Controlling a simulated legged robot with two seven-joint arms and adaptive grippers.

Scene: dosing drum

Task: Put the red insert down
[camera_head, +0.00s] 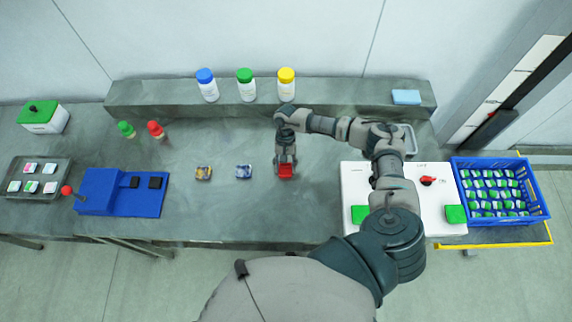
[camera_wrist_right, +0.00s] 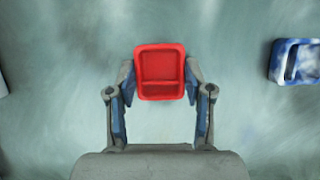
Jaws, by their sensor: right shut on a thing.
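The red insert (camera_head: 285,172) is a small red square cup, held between the fingers of my right gripper (camera_head: 286,165) over the grey table (camera_head: 220,215). In the right wrist view the red insert (camera_wrist_right: 160,72) sits between the two fingertips of my right gripper (camera_wrist_right: 160,88), which are shut on its sides. Whether its underside touches the table cannot be told. My left gripper is not in view.
A blue-patterned piece (camera_head: 244,171) and a yellowish one (camera_head: 203,173) lie left of the gripper. A white panel (camera_head: 352,185) stands right, beside a blue crate (camera_head: 545,212). Several bottles stand on the rear ledge (camera_head: 150,97). The table front is clear.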

